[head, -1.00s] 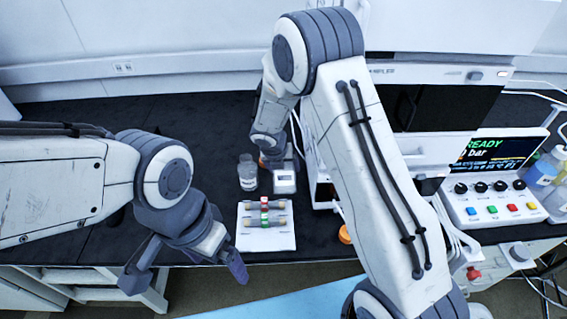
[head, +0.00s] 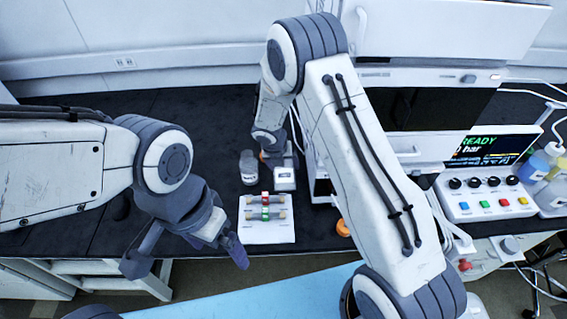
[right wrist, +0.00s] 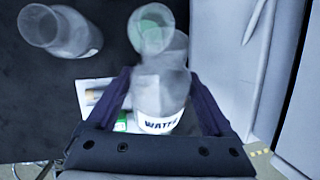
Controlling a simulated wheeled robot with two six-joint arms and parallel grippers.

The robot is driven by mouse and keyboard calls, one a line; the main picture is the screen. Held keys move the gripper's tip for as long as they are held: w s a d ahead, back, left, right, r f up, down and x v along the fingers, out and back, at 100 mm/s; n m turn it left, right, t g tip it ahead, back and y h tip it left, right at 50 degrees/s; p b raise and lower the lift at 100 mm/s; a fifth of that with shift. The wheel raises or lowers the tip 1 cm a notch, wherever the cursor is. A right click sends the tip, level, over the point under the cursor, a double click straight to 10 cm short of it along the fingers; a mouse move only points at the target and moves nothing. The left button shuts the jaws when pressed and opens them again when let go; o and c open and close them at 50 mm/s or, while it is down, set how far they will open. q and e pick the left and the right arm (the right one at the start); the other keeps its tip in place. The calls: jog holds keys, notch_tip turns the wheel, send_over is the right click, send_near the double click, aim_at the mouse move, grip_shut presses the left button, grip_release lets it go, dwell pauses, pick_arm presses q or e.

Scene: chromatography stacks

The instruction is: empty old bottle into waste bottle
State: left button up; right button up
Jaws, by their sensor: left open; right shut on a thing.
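My right gripper (right wrist: 165,105) is shut on a clear bottle (right wrist: 172,98) whose white label begins "WAT"; a greenish round mouth shows at its upper end. In the head view the right gripper (head: 280,163) is largely hidden behind my arm, low over the bench, with the held bottle's pale label (head: 284,177) visible. A second clear labelled bottle (head: 249,168) stands on the dark bench just left of it; it also shows in the right wrist view (right wrist: 62,32), apart from the held bottle. My left gripper (head: 188,257) is open and empty at the bench's front edge.
A white tray (head: 280,238) with small cylinders marked red and green lies in front of the bottles. An instrument with a control panel (head: 485,188) stands at the right, with more bottles (head: 540,165) beside it. An orange cap (head: 343,228) lies near the front edge.

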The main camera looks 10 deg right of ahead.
jog(key=shift+r+p, duration=0.15)
jog(key=shift+p, duration=0.4)
jog(key=shift+w+g+p, duration=0.15)
jog(key=shift+g+p, duration=0.15)
jog(key=shift+p, duration=3.25)
jog(key=shift+r+g+p, duration=0.1)
jog(key=shift+g+p, duration=0.4)
jog(key=shift+p, duration=1.4)
jog(key=shift+g+p, duration=0.3)
jog(key=shift+p, duration=1.25)
